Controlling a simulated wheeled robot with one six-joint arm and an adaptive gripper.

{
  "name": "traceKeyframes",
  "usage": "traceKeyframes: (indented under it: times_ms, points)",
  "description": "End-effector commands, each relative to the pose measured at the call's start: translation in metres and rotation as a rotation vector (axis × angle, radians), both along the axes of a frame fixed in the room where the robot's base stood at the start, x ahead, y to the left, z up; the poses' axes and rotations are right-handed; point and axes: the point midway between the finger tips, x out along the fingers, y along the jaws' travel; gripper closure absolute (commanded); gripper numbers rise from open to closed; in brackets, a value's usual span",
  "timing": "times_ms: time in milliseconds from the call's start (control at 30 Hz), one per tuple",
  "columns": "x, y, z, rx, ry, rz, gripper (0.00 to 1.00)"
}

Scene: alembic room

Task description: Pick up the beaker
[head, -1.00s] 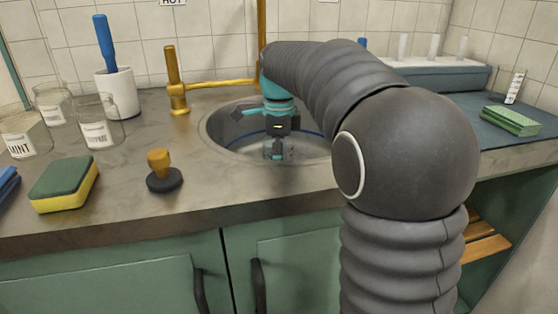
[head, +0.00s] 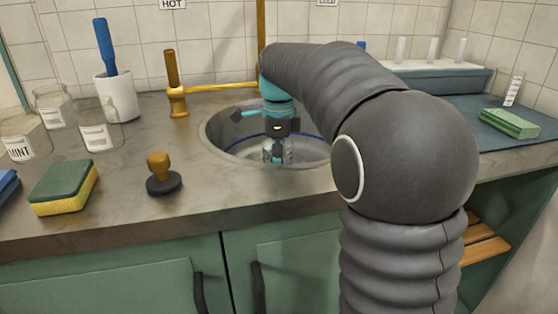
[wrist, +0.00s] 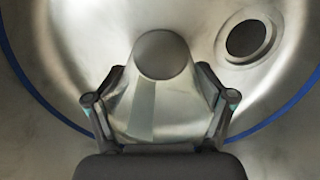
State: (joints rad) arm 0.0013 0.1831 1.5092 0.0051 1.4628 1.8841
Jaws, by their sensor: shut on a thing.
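The beaker (head: 279,152) is a clear glass vessel inside the round metal sink (head: 214,124). My gripper (head: 278,149) points down into the sink, shut on the glass. In the wrist view, the beaker (wrist: 150,105) shows as a see-through, cone-like shape between the two fingers of my gripper (wrist: 160,74). A dark grey round area shows at its far end. The head view shows only a small part of the glass below the gripper, and I cannot tell whether it touches the sink bottom.
The drain (wrist: 246,40) lies beside the beaker. A brass tap (head: 178,95) stands at the sink's back left. A dark-based stopper (head: 163,183), a sponge (head: 62,187) and glass jars (head: 98,122) stand on the left counter. A green block (head: 510,124) lies at right.

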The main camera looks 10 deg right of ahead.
Motion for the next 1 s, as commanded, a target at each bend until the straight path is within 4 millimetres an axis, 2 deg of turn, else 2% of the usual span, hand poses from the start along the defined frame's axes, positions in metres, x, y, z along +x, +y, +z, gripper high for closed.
traceKeyframes:
  times_ms: [67, 100, 133, 167, 333, 1000]
  points:
    - [0.0, 0.0, -0.002, 0.0, 0.009, 0.0, 0.73]
    - [0.0, 0.0, 0.0, 0.0, 0.009, 0.0, 0.82]
    - [0.0, 0.0, 0.001, -0.001, 0.008, 0.0, 0.83]
    - [0.0, 0.0, 0.003, -0.001, 0.008, 0.0, 0.92]
    - [0.0, 0.0, 0.014, -0.001, 0.004, 0.0, 0.98]
    - [0.0, 0.0, 0.078, -0.001, -0.002, 0.0, 0.97]
